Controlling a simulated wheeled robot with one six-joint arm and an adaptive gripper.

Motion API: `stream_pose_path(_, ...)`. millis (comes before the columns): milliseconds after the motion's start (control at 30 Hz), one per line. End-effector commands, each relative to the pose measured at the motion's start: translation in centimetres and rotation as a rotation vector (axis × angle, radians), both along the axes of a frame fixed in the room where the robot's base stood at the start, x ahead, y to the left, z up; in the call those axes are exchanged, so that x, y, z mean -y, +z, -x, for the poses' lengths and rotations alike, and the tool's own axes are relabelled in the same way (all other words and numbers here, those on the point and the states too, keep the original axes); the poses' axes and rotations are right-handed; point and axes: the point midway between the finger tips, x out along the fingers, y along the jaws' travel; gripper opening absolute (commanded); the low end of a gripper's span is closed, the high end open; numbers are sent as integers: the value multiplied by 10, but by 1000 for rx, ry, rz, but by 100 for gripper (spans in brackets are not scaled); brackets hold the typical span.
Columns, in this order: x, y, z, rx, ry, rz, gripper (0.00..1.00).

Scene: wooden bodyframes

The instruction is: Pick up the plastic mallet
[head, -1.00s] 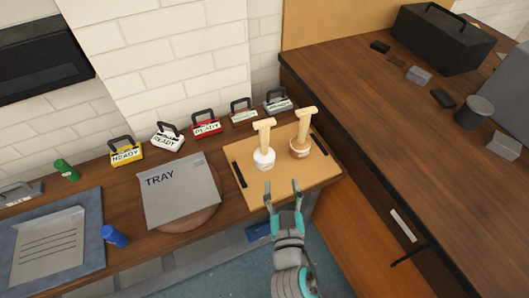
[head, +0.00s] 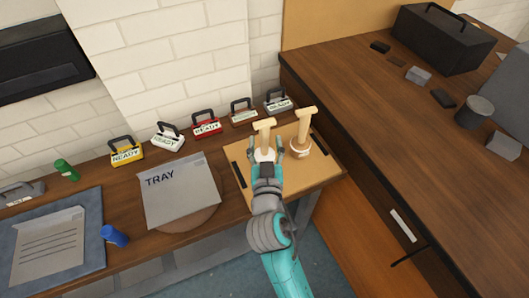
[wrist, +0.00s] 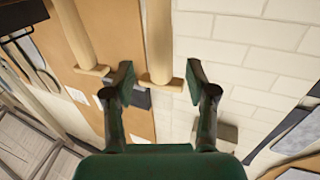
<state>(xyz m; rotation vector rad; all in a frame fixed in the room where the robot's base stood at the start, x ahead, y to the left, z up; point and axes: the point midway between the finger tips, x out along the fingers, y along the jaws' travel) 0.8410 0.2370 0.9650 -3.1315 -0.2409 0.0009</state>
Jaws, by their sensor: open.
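Two mallets stand upright on a light wooden board, each with a pale T-shaped top. The left one (head: 264,126) has a white base, which looks like the plastic mallet; my gripper partly hides it. The right mallet (head: 306,119) has a brownish base with a pale band. My gripper (head: 266,153) is open at the left mallet, fingers on either side of it in the head view. In the wrist view, the T end of one mallet (wrist: 158,45) shows between the open fingers (wrist: 158,84), with gaps to both. The other mallet (wrist: 75,35) stands left of them.
The wooden board (head: 317,172) has dark handles at its sides. A grey panel marked TRAY (head: 180,195) lies to the left. Several small tagged boxes, one yellow (head: 126,156), line the wall. A dark wooden counter (head: 400,120) is on the right.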

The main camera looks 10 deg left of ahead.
Motion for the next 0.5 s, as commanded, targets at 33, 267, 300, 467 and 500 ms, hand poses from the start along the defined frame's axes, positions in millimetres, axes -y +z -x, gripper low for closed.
stream_pose_path(33,-1,3,-7,2,-2,-1,57)
stream_pose_path(267,-6,5,-36,2,-1,1,57)
stream_pose_path(300,-7,5,-39,1,-1,1,57)
stream_pose_path(467,-7,5,-43,1,0,1,57)
stream_pose_path(500,-7,4,-43,1,0,1,57)
